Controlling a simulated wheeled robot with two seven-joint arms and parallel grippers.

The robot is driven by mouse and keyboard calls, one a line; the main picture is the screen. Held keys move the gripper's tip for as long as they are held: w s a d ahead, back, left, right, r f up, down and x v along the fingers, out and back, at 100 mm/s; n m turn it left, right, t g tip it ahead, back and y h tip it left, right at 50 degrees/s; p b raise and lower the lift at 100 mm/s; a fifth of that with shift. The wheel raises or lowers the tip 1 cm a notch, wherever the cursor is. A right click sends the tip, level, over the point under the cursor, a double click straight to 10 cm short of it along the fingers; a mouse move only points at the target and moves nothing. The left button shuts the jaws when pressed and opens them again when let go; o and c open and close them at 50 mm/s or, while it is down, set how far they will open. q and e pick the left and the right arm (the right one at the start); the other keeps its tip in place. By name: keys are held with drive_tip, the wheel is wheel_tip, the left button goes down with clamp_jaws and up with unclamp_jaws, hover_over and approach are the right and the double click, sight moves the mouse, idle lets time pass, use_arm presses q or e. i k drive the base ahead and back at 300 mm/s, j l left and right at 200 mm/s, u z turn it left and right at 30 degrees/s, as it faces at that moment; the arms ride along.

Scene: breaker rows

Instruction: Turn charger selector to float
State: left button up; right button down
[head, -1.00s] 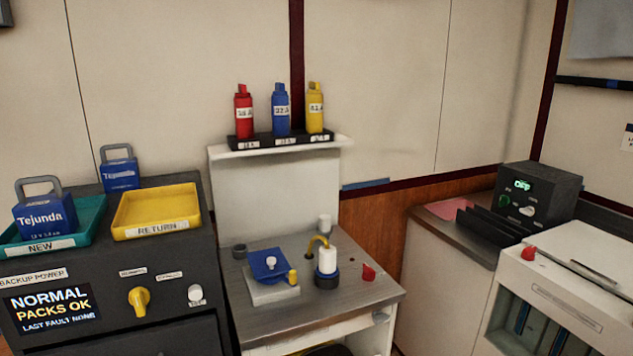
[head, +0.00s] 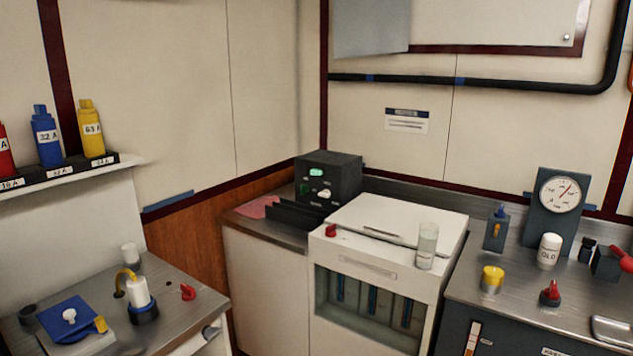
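A dark box with a small lit green display (head: 328,178), which looks like the charger, stands on the back counter in the corner. Its front carries a pale knob (head: 323,194) and a green control (head: 304,188). The knob's pointing direction and the markings around it are too small to read. Dark upright slots (head: 296,213) stand in front of the box and hide its lower front. Neither of my grippers is in view.
A white cabinet (head: 390,232) with a red knob (head: 331,230) and a glass (head: 427,246) stands in front of the charger. A gauge (head: 560,194) and several items fill the right counter. A metal-topped bench (head: 170,300) is at the left.

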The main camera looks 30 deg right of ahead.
sight(326, 193)
drive_tip(key=i+l+z, duration=0.7)
drive_tip(key=i, duration=0.15)
drive_tip(key=i+z, duration=0.3)
drive_tip(key=i, duration=0.15)
